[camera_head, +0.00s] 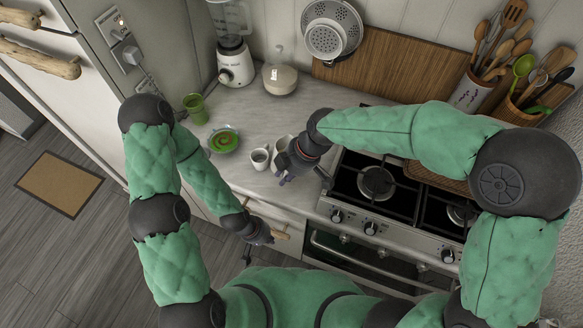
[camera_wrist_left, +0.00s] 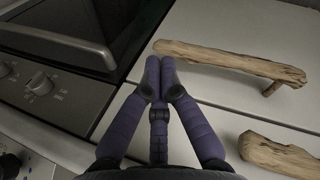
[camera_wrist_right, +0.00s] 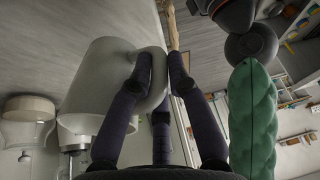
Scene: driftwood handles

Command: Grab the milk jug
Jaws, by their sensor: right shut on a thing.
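The white milk jug (camera_head: 281,144) stands on the counter by the stove's left edge, partly hidden by my right gripper (camera_head: 285,174). In the right wrist view its smooth white body (camera_wrist_right: 98,90) fills the left side, and my right gripper (camera_wrist_right: 160,68) is shut on its looped handle (camera_wrist_right: 158,88). My left gripper (camera_head: 262,238) is low in front of the drawers. In the left wrist view its fingers (camera_wrist_left: 159,68) are together and empty, close to a driftwood handle (camera_wrist_left: 225,58).
The stove (camera_head: 377,183) is to the right.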

